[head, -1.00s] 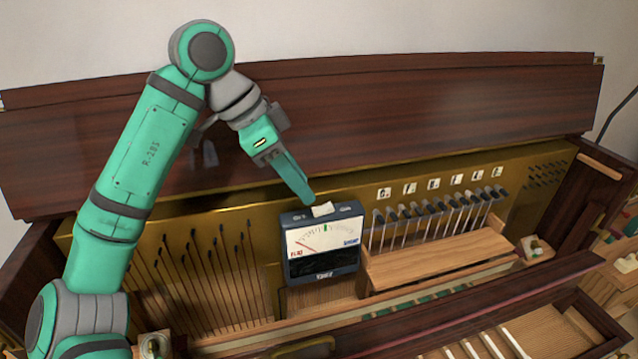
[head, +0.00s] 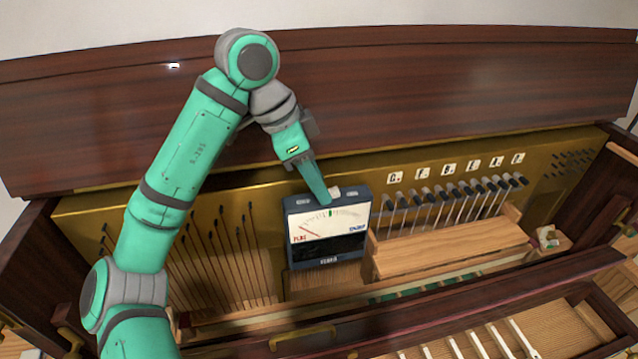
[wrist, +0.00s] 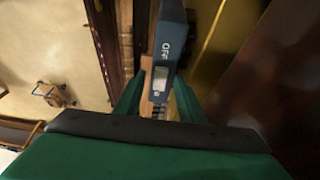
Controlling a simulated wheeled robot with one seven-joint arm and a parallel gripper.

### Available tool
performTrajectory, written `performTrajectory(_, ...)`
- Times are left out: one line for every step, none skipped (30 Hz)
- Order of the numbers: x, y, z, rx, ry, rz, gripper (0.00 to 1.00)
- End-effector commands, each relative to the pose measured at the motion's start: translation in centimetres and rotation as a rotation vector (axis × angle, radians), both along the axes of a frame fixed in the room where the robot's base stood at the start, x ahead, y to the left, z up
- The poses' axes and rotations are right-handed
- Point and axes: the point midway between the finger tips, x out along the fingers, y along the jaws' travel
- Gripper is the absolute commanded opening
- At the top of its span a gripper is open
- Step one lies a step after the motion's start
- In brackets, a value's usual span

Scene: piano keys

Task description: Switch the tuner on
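The tuner (head: 328,251) is a dark blue box with a white meter dial, standing upright inside the open piano. Its red needle leans to the left of the dial. A white switch (head: 335,192) sits on its top face. In the wrist view the tuner (wrist: 170,25) shows an "OFF" label beside the pale switch (wrist: 160,78). My gripper (head: 325,202) points down at the tuner's top, its fingertips just left of the switch. In the wrist view its green fingers stand apart on both sides of the switch, empty. I cannot tell whether they touch the tuner.
Dark rods (head: 222,250) stand left of the tuner. A wooden block (head: 450,248) and a row of black-tipped hammers (head: 455,197) are close on its right. The brass plate (head: 545,175) and dark wooden panel (head: 440,95) rise behind.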

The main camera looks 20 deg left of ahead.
Motion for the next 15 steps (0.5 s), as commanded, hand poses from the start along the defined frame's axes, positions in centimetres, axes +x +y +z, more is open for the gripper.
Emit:
performTrajectory(0.08, -0.19, -0.41, -0.001, 0.0, -0.001, 0.36)
performTrajectory(0.13, -0.25, -0.6, -0.001, 0.0, -0.001, 0.36)
performTrajectory(0.18, -0.31, -0.81, -0.001, -0.001, 0.0, 0.36)
performTrajectory(0.22, -0.34, -0.92, -0.001, -0.001, 0.0, 0.36)
performTrajectory(0.24, -0.37, -1.0, -0.001, -0.001, 0.0, 0.36)
performTrajectory(0.26, -0.39, -1.06, -0.001, -0.001, 0.0, 0.36)
performTrajectory(0.27, -0.4, -1.1, 0.001, -0.001, 0.0, 0.36)
performTrajectory(0.27, -0.41, -1.11, 0.001, -0.001, 0.0, 0.36)
performTrajectory(0.28, -0.41, -1.12, 0.001, -0.001, 0.0, 0.36)
performTrajectory(0.28, -0.41, -1.12, 0.001, -0.001, 0.0, 0.36)
performTrajectory(0.27, -0.41, -1.11, 0.001, -0.001, 0.0, 0.36)
performTrajectory(0.27, -0.41, -1.11, 0.001, -0.001, 0.0, 0.36)
performTrajectory(0.27, -0.41, -1.11, 0.001, -0.001, 0.0, 0.36)
performTrajectory(0.27, -0.41, -1.11, 0.001, -0.001, 0.0, 0.34)
performTrajectory(0.28, -0.41, -1.1, 0.001, -0.001, 0.0, 0.24)
